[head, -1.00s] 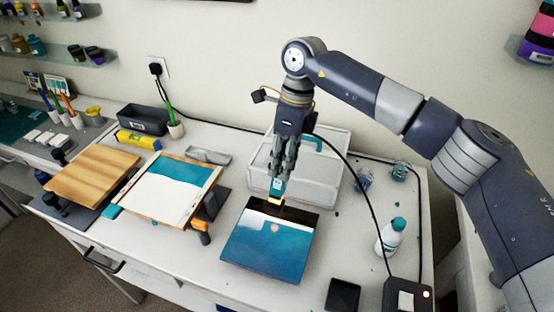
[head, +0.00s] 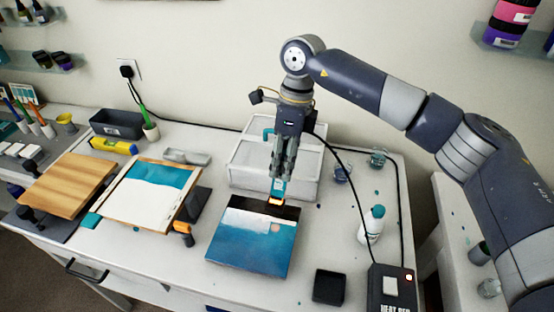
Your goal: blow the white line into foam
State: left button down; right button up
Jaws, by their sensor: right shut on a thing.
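The resin panel (head: 250,246) lies on the table, with a blue-teal area, a dark strip along its far edge and a white line (head: 246,219) between them. The white spreads a little into the blue and is uneven. My right gripper (head: 280,182) points down and is shut on a teal heat tool (head: 279,188). The tool's glowing orange tip is just above the panel's far edge, near the white line's right part. Whether it touches the panel cannot be told. A cable runs to the heat tool's control box (head: 391,291), which has a red light. My left gripper is not in view.
A white bottle (head: 371,225) and small cups (head: 377,160) are to the right, and a black tray (head: 329,287) is in front. A framed board (head: 140,213) and wooden board (head: 66,185) lie left.

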jog(key=shift+s+d+p, duration=0.55)
jog(key=shift+s+d, duration=0.65)
jog(key=shift+d, duration=2.45)
notch_tip(320, 180, up, 8)
jog(key=w+d+p, duration=0.1)
jog(key=p, duration=0.3)
jog(key=shift+r, duration=0.25)
jog(key=shift+w, duration=0.1)
